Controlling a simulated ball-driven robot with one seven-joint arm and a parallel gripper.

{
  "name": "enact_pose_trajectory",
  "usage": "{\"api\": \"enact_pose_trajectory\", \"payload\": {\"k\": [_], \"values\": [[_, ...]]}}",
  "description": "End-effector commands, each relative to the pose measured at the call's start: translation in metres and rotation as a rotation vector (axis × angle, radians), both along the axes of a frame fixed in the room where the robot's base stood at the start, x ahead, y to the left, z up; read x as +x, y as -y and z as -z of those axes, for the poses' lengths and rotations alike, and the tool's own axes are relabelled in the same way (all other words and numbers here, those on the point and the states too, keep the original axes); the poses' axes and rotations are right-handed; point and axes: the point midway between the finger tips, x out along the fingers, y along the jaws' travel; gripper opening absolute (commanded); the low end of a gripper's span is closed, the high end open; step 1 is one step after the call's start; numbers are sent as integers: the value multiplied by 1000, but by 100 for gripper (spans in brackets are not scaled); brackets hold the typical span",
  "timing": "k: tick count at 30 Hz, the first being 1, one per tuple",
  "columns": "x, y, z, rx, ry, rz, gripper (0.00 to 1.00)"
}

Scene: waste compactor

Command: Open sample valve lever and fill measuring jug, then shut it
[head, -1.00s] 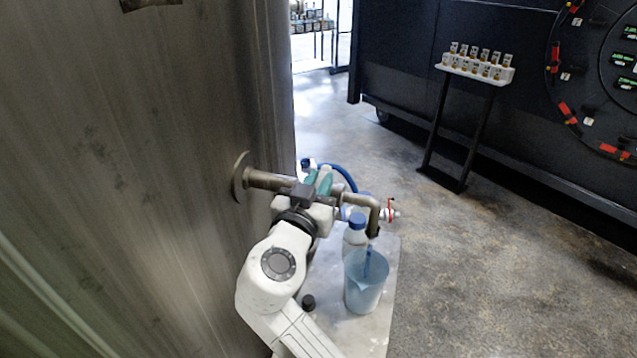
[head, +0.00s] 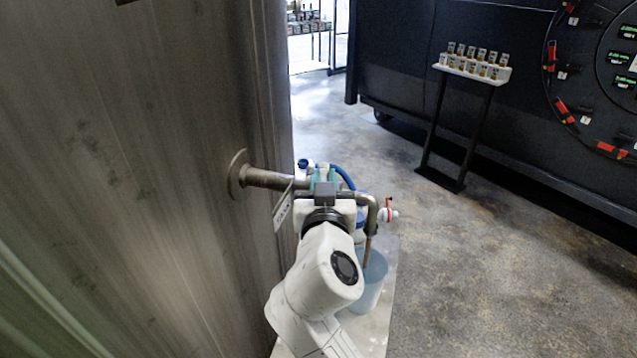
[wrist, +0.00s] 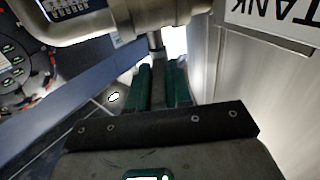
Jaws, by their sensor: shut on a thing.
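A metal sample pipe (head: 268,180) comes out of the tank wall and ends in a bent-down spout (head: 373,222). The translucent blue measuring jug (head: 372,283) stands under the spout, partly hidden by my arm. A thin brown stream (head: 367,251) runs from the spout into the jug; the level inside is not clear. My gripper (head: 323,178), with green fingers, is at the valve on the pipe. In the wrist view, the fingers (wrist: 160,86) are shut on the narrow valve lever (wrist: 157,92), which is largely hidden between them.
The tank wall (head: 130,180) stands close on the left. A TANK label (wrist: 275,20) is near the fingers. A blue-capped bottle (head: 305,165), a blue hose (head: 346,176) and a red-handled fitting (head: 388,210) crowd the valve. A vial rack (head: 475,68) stands farther right; floor between is clear.

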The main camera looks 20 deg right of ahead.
Motion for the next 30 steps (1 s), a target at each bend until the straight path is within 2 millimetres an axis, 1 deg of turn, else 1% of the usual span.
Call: {"api": "enact_pose_trajectory", "payload": {"k": [3, 6, 15, 16, 21, 24, 30], "values": [[-1, 3, -1, 1, -2, -59, 0], [-2, 4, -1, 0, 1, -83, 0], [-2, 3, -1, -1, 3, -89, 0], [-1, 3, -1, -1, 3, -89, 20], [-2, 3, -1, -1, 3, -88, 36], [-2, 4, -1, -1, 3, -87, 45], [-2, 4, 0, -1, 2, -86, 45]]}}
